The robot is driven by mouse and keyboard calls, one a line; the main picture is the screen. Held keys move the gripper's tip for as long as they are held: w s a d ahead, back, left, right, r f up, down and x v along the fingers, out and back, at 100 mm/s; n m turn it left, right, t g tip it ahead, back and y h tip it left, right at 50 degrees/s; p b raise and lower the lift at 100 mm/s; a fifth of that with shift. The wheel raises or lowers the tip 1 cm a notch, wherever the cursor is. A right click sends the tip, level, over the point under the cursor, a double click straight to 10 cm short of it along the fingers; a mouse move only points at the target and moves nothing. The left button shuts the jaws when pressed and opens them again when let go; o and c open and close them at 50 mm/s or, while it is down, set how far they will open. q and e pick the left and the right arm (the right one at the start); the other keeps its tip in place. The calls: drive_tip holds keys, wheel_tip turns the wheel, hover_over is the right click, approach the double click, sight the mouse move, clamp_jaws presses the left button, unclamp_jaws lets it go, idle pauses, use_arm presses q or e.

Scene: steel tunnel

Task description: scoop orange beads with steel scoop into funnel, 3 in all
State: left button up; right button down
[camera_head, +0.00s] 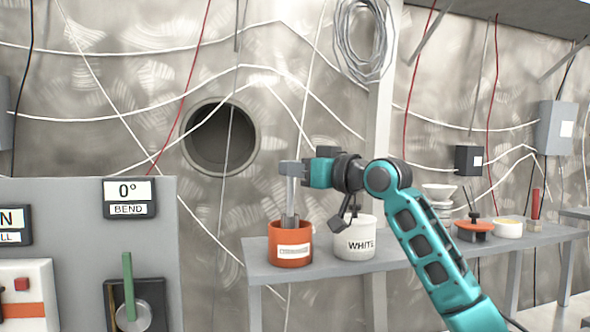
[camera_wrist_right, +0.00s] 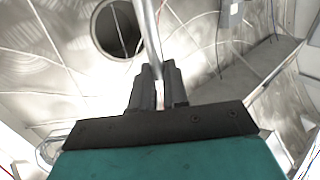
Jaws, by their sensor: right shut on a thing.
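My right gripper (camera_head: 290,170) is shut on the upright steel handle of the scoop (camera_head: 291,198). The scoop's lower end goes down into the orange pot (camera_head: 290,256) on the shelf, and the pot's rim hides its tip. In the right wrist view the two fingers (camera_wrist_right: 158,85) close around the steel rod (camera_wrist_right: 147,35). The orange pot has a pale label too small to read; no beads can be made out. A white funnel-like piece (camera_head: 439,191) stands farther right on the shelf, partly behind my right arm. My left gripper is not in view.
A white pot (camera_head: 356,240) labelled WHITE stands close right of the orange pot. An orange dish (camera_head: 474,230), a shallow white bowl (camera_head: 507,229) and a red upright piece (camera_head: 535,203) are at the shelf's right. A grey panel (camera_head: 85,240) fills the left.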

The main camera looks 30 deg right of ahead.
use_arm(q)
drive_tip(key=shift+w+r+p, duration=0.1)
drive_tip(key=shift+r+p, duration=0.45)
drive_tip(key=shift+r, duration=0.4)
use_arm(e)
wheel_tip(320, 180, up, 5)
drive_tip(key=shift+f, duration=0.15)
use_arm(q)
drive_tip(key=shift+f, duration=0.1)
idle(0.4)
